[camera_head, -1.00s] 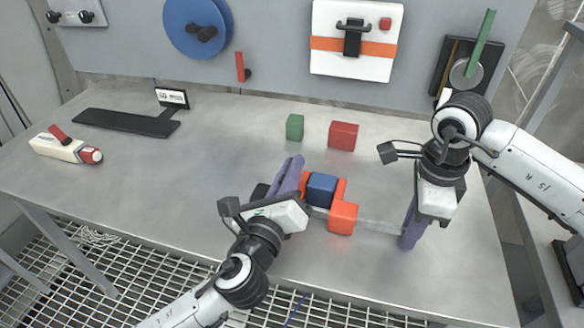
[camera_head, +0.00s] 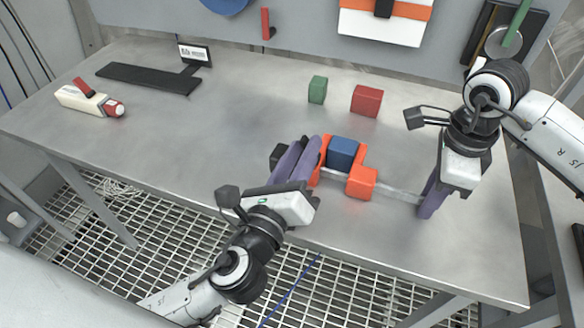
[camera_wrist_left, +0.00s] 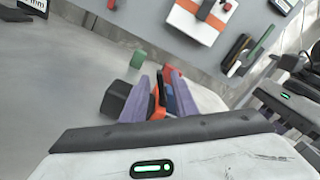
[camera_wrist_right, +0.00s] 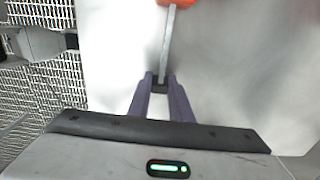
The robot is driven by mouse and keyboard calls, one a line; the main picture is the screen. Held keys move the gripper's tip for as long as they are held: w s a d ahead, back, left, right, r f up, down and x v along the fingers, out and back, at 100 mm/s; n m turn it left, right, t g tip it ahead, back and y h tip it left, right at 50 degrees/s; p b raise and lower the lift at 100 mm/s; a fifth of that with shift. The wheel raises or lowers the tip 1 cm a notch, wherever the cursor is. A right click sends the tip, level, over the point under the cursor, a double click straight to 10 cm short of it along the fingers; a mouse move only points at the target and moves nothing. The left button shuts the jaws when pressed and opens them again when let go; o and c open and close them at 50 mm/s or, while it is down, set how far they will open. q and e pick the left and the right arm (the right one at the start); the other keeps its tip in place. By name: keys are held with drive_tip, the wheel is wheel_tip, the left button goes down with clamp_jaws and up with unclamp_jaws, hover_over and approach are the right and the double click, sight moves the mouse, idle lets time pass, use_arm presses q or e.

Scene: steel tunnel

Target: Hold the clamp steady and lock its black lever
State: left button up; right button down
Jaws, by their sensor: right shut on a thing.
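The clamp has orange jaws (camera_head: 361,183) around a blue block (camera_head: 343,153), and a steel bar (camera_head: 398,192) running right. It lies at the front middle of the table. A black part (camera_head: 277,155) of the clamp shows left of my left fingers, and in the left wrist view (camera_wrist_left: 117,97). My left gripper (camera_head: 314,142) is open, with its purple fingers on either side of the clamp's left end. An orange and black piece shows between them in the left wrist view; contact is unclear. My right gripper (camera_wrist_right: 160,82) is shut on the bar's far end.
A green block (camera_head: 317,89) and a red block (camera_head: 366,100) stand behind the clamp. A white and red tool (camera_head: 90,101) and a black plate (camera_head: 148,78) lie at the left. The wall panel (camera_head: 385,22) is at the back.

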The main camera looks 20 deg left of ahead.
use_arm(q)
drive_tip(key=s, duration=0.6)
drive_tip(key=shift+a, duration=0.1)
drive_tip(key=shift+w, duration=0.1)
use_arm(e)
drive_tip(key=c, duration=1.5)
unclamp_jaws()
drive_tip(key=shift+c, duration=0.2)
drive_tip(key=shift+r, duration=0.15)
